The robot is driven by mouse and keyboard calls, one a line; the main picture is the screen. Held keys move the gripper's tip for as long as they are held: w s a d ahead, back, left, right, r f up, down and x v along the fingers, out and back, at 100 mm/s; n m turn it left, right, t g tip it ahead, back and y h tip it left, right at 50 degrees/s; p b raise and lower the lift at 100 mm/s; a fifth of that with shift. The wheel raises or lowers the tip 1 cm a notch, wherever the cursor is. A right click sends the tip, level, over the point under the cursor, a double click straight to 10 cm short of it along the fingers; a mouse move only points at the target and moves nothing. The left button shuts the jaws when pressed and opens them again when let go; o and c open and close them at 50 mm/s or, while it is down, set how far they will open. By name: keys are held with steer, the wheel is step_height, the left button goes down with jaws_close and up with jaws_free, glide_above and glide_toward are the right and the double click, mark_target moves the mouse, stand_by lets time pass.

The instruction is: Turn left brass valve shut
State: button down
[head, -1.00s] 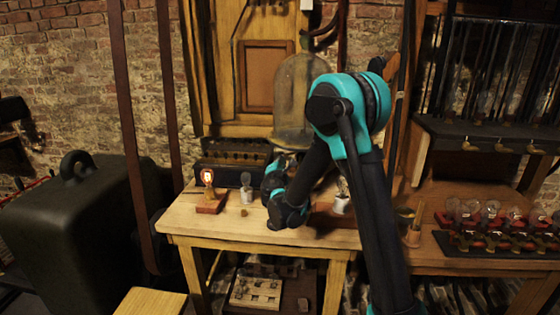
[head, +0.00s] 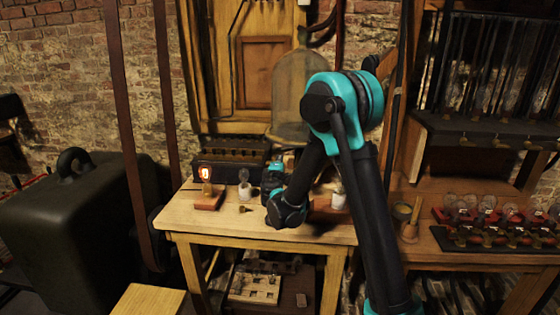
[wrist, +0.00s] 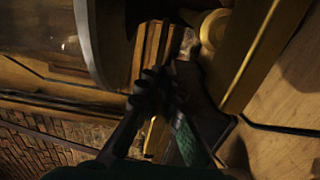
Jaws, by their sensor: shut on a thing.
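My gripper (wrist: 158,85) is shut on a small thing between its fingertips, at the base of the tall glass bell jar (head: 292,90). This fits the left brass valve, but the fingers hide nearly all of it and its turn angle cannot be read. In the wrist view the jar's curved glass (wrist: 55,35) stands at the upper left. Pale wooden strips (wrist: 148,50) lie just beyond the fingers, and a yellow ring-shaped part (wrist: 213,28) is at the upper right. In the head view my wrist hangs low over the bench and the fingertips are hard to make out.
Another white holder (head: 338,200) stands right of my wrist. A bulb rack (head: 500,240) is farther right.

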stand_by(0.3)
steer(key=c, duration=1.6)
jaws_free()
steer(key=shift+s, duration=0.1)
steer(key=s, duration=1.1)
steer(key=shift+s+a, duration=0.2)
steer(key=shift+s, duration=0.2)
steer(key=shift+s, duration=0.1)
